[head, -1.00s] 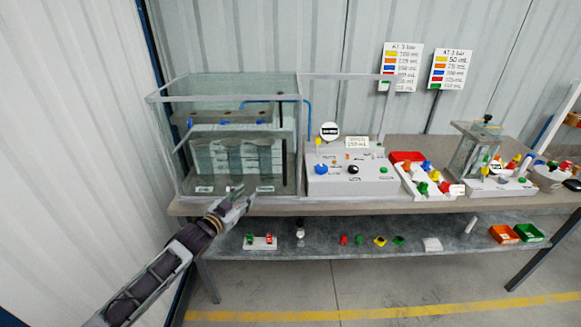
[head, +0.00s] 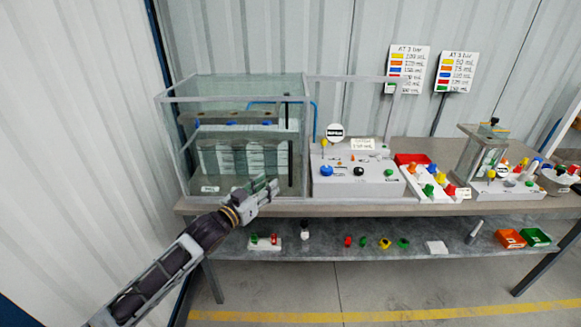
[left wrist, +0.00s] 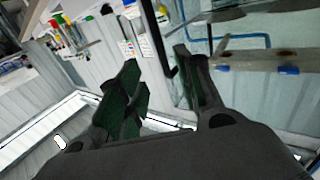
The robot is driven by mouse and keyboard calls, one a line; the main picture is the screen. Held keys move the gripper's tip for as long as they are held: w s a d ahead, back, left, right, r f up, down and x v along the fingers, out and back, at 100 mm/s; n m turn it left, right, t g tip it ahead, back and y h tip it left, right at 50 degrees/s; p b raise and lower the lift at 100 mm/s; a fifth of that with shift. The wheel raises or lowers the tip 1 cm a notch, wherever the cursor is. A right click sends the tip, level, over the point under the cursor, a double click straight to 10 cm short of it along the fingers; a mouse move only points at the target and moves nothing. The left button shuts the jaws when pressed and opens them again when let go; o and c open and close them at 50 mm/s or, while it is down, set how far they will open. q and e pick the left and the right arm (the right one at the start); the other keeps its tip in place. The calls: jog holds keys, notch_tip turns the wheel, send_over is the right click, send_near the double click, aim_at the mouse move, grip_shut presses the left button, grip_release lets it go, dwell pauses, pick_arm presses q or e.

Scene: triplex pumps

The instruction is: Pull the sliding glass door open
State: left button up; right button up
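The glass case (head: 232,90) stands at the left end of the bench. Its front pane looks shut, with a dark upright bar (head: 289,140), likely the door handle, near its right edge. My left gripper (head: 270,184) is in front of the pane's lower part, left of the bar's lower end. In the left wrist view the gripper (left wrist: 156,58) has its two fingers apart with nothing held between them. The dark bar (left wrist: 160,40) shows beyond the gap between the fingertips. I cannot tell any contact with the glass. My right gripper is not in view.
A grey control box (head: 355,178) with knobs stands right of the case. Further right are a tray of coloured parts (head: 440,195) and a small glass tank (head: 484,152). A lower shelf (head: 340,248) holds small parts. The floor in front is clear.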

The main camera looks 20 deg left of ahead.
pick_arm(q)
jog(key=shift+w, duration=0.2)
jog(key=p, duration=0.2)
send_over(290, 183)
jog(key=shift+w, duration=0.35)
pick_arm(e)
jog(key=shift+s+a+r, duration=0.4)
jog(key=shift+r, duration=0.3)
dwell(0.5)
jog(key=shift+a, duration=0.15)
